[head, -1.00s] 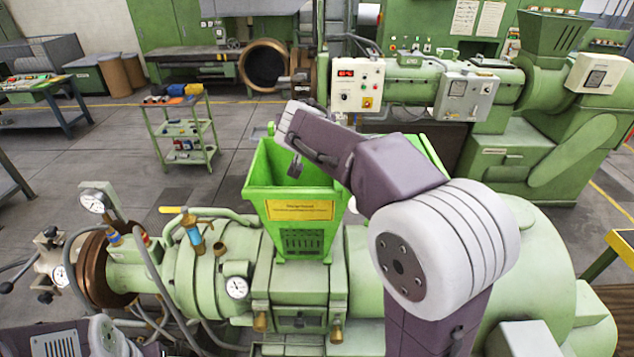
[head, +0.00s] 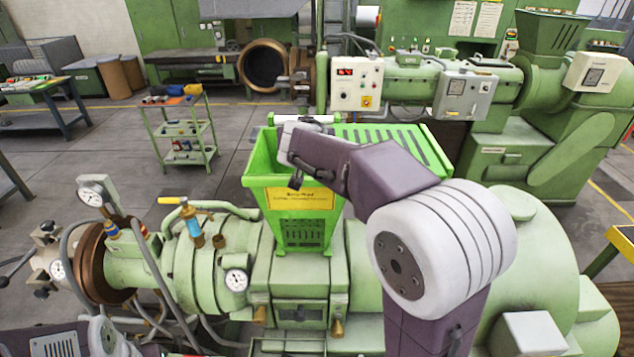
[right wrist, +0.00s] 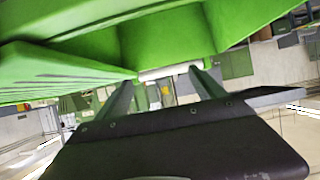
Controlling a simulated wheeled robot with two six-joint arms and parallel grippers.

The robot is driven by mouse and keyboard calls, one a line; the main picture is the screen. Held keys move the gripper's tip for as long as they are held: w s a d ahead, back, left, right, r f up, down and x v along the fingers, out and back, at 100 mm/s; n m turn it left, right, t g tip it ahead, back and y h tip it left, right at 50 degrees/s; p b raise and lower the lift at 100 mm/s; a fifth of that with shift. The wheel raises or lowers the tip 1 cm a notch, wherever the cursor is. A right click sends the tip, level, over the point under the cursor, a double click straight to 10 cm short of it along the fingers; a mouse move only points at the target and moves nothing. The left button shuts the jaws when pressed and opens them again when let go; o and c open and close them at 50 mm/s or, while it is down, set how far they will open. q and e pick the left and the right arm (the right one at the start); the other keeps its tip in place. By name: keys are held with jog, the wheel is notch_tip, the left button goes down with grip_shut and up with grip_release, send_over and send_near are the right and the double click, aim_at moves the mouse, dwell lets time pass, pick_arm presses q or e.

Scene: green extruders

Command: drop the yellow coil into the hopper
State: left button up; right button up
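The bright green hopper (head: 262,160), with a yellow label, stands open on the pale green extruder (head: 200,255). A slatted green panel (head: 405,143) shows at its right, behind my right arm. My right gripper (right wrist: 168,80) shows in the right wrist view with its two fingers apart below the green walls. A short white bar (right wrist: 170,72) spans the gap at the fingertips; I cannot tell a firm hold. In the head view my right arm crosses over the hopper and hides its right part. No yellow coil can be made out. My left gripper is out of view.
Gauges (head: 236,280), hoses and a blue-and-brass fitting (head: 192,222) crowd the extruder left of the hopper. A green shelf trolley (head: 182,130) stands behind on the floor. Another green machine with a grey box (head: 465,95) stands at the back right.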

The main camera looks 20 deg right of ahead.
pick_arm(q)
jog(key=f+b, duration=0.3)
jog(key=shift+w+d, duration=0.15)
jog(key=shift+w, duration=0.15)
pick_arm(e)
jog(key=v, duration=0.8)
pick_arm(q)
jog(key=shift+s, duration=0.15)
pick_arm(e)
jog(key=shift+s+a, duration=0.1)
jog(key=shift+a, duration=0.05)
